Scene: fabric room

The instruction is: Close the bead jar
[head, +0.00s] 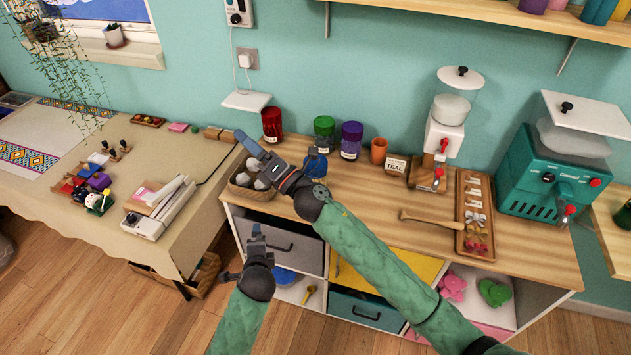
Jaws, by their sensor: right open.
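No vessel is clearly marked as the bead jar. Red (272,125), green (324,128) and purple (351,140) jars stand along the wall on the wooden counter; their tops are too small to judge. A clear-topped dispenser (447,110) with a white lid (460,77) stands further right. My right gripper (254,156) is open and empty, in front of the red jar and over a basket. A dark blue round thing (315,165) is partly hidden behind my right wrist. My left gripper (250,252) is lower, before the counter's drawers; its fingers are unclear.
A basket of pale round things (244,180) sits at the counter's left end. A cloth-covered table (60,215) is left.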

